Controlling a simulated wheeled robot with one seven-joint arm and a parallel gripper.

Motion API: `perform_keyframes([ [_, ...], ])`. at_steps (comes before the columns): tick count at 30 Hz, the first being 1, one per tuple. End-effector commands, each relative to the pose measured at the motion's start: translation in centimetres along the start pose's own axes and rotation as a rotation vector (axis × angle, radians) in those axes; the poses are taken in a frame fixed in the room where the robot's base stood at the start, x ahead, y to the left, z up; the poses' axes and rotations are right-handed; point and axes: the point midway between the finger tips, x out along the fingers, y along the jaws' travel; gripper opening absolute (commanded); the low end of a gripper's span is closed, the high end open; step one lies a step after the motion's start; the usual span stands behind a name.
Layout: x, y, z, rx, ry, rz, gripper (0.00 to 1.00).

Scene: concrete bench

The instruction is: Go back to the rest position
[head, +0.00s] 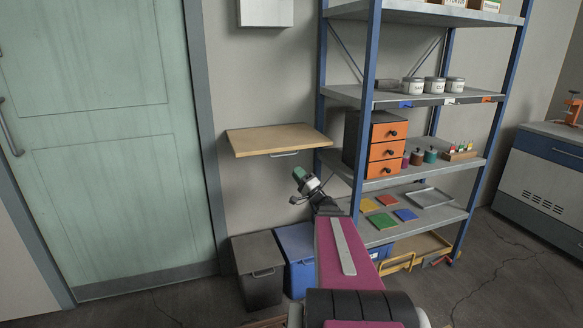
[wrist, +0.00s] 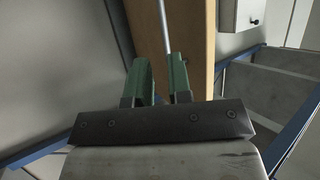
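My gripper (head: 300,174) is in the air just below the wooden fold-out board (head: 280,139) on the wall, left of the blue shelf rack. In the wrist view its two green fingers (wrist: 160,82) stand apart with a gap between them, and I see nothing held in it. A thin metal bar (wrist: 163,22) shows beyond the fingertips, in front of a brown wooden surface (wrist: 185,35). I cannot tell whether the bar touches a finger. My arm reaches forward from the bottom of the head view.
The shelf rack (head: 365,110) stands close on the right, with an orange drawer unit (head: 387,150), jars and coloured tiles. A grey bin (head: 258,270) and a blue bin (head: 295,247) stand below. A green door (head: 100,140) is left. A cabinet (head: 550,165) stands far right; floor between is open.

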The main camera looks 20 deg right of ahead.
Motion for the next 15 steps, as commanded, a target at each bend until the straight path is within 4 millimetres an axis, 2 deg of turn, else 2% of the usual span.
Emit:
perform_keyframes([
  [4, -1.08, -0.04, -0.02, -0.001, 0.001, 0.001, 0.19],
  [15, -1.23, -0.01, 0.00, 0.000, 0.000, 0.000, 0.19],
])
